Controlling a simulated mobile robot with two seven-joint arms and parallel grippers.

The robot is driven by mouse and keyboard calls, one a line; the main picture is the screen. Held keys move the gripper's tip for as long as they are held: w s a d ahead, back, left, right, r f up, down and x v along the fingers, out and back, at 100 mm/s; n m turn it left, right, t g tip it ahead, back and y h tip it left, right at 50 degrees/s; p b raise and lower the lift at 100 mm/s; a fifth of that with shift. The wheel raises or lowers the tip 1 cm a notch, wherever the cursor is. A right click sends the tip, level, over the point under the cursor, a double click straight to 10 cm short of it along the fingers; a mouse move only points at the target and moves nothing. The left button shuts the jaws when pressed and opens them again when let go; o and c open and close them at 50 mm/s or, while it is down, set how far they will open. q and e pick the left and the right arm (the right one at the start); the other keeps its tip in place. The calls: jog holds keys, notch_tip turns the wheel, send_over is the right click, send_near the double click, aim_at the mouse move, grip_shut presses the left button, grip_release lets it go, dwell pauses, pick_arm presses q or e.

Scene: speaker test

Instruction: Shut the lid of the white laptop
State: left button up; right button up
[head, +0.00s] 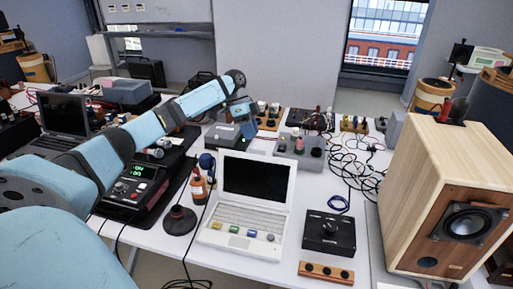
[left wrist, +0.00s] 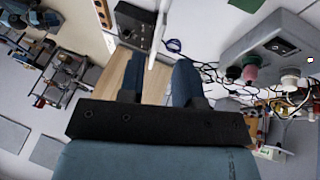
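The white laptop (head: 246,204) stands open on the white table in the head view. Its lid (head: 258,178) is raised, with the black screen facing me and the keyboard showing. My left gripper (head: 247,128) is behind and above the lid's top edge, apart from it as far as I can see. In the left wrist view, the two fingers (left wrist: 158,66) are spread with nothing held between them. A thin white strip (left wrist: 160,34), which looks like the lid seen edge-on, shows beyond the fingertips. My right gripper is in neither view.
A black knob box (head: 329,233) and a wooden block with holes (head: 326,272) lie right of the laptop. A large wooden speaker (head: 408,190) stands farther right. A grey box (head: 300,150) stands behind.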

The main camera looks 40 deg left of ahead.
pick_arm(q)
jog(key=x, duration=0.5)
jog(key=shift+d+f, duration=0.2)
jog(key=shift+f, duration=0.1)
grip_shut()
